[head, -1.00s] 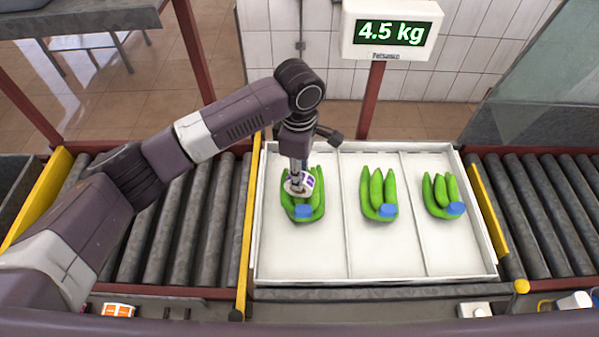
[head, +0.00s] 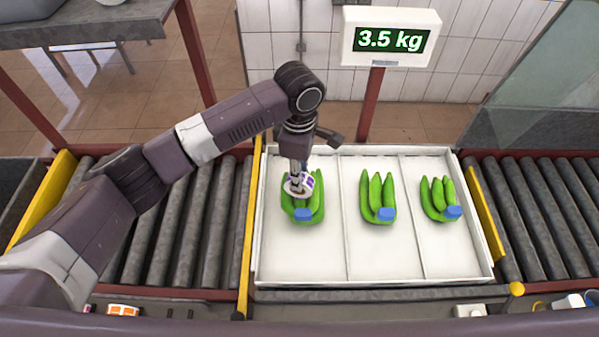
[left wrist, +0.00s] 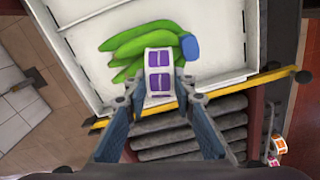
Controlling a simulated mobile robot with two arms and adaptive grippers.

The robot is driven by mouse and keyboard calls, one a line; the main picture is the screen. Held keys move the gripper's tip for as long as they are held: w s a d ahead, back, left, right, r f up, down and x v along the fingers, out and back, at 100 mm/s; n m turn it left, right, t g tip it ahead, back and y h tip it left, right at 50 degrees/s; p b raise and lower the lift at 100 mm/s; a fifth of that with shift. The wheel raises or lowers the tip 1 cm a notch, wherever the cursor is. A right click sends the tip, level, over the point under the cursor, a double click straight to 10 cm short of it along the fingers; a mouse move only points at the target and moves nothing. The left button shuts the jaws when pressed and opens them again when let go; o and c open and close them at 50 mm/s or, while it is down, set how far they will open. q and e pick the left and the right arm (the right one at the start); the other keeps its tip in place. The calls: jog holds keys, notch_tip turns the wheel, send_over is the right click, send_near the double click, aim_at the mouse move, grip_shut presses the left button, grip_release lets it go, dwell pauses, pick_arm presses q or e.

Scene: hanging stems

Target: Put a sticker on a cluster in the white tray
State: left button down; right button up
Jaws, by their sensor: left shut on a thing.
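The white tray (head: 310,262) lies on the scale between two roller conveyors and has three compartments. A green banana cluster with a blue patch at its crown lies in each: the left cluster (head: 303,211), the middle cluster (head: 377,198) and the right cluster (head: 440,199). My left gripper (head: 298,184) is shut on a white sticker roll with purple labels (left wrist: 159,72), over the left cluster. In the left wrist view the roll is between the fingertips, in front of the green bananas (left wrist: 133,42). Whether it touches them I cannot tell. My right gripper is out of view.
A scale display (head: 390,39) on a red post reads 3.5 kg behind the tray. Orange-labelled rolls (head: 123,310) lie at the near left edge. Small items (head: 570,302) lie at the near right. Rollers flank the tray.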

pick_arm(q)
jog(key=shift+r+p, duration=0.4)
jog(key=shift+r, duration=0.3)
notch_tip(320, 180, up, 2)
jog(key=shift+r+p, duration=0.1)
jog(key=shift+p, duration=0.35)
jog(key=shift+r, duration=2.05)
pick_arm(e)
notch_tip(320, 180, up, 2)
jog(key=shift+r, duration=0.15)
